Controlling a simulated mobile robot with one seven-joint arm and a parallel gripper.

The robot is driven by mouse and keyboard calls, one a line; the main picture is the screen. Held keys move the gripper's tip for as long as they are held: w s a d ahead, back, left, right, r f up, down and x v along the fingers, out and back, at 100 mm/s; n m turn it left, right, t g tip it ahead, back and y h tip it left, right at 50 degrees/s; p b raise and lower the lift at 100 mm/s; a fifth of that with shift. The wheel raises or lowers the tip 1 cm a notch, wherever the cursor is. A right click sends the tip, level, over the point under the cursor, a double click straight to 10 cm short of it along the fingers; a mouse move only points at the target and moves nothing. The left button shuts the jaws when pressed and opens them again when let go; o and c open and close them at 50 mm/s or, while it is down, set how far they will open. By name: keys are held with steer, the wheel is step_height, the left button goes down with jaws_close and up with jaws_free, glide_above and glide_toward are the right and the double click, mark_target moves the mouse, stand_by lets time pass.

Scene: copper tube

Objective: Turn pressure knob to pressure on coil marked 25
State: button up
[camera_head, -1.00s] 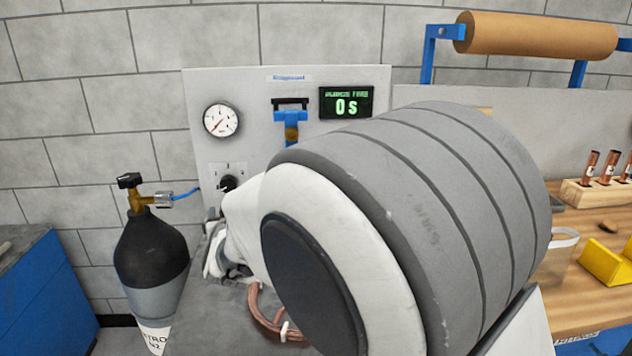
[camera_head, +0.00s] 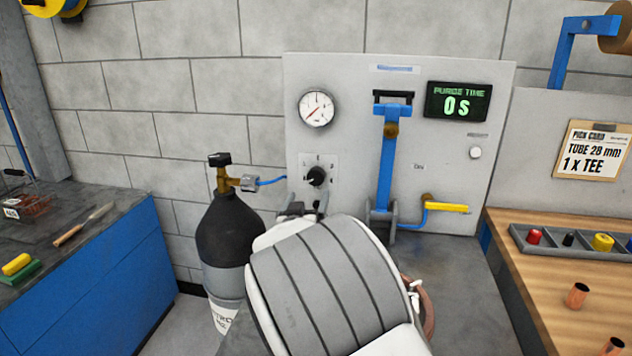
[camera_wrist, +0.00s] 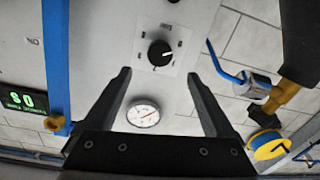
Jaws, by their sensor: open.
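The black pressure knob (camera_head: 317,176) sits on a white dial plate on the grey panel. Its white pointer mark appears toward the left in the head view. The knob also shows in the wrist view (camera_wrist: 160,53), where the scene is upside down. The round pressure gauge (camera_head: 316,108) above it has a red needle toward the lower left. My gripper (camera_wrist: 159,75) is open and empty, its fingers spread either side of the knob in the wrist view, apart from it. The copper coil (camera_head: 428,308) is mostly hidden behind my arm; its tag is unreadable.
A dark gas cylinder (camera_head: 232,240) with a brass valve and blue hose stands left of the panel. A blue lever (camera_head: 386,160) and a purge display (camera_head: 458,102) reading 0 s are right of the knob. A wooden bench (camera_head: 545,260) lies at the right.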

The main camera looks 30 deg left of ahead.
mark_target(315, 179)
steer(key=x, duration=1)
steer(key=shift+w+a, duration=0.1)
steer(key=shift+w, duration=0.05)
steer(key=c, duration=1.4)
steer(key=shift+o, duration=0.2)
steer(key=m+b, duration=0.2)
steer(key=m, duration=0.1)
steer(key=shift+f+b, duration=0.2)
steer(key=shift+b, duration=0.2)
steer(key=m+b, duration=0.1)
steer(key=m, duration=0.2)
steer(key=shift+b, duration=0.35)
steer(key=m+b, duration=0.3)
steer(key=m, duration=0.2)
steer(key=shift+r+m, duration=0.1)
steer(key=shift+m, duration=0.3)
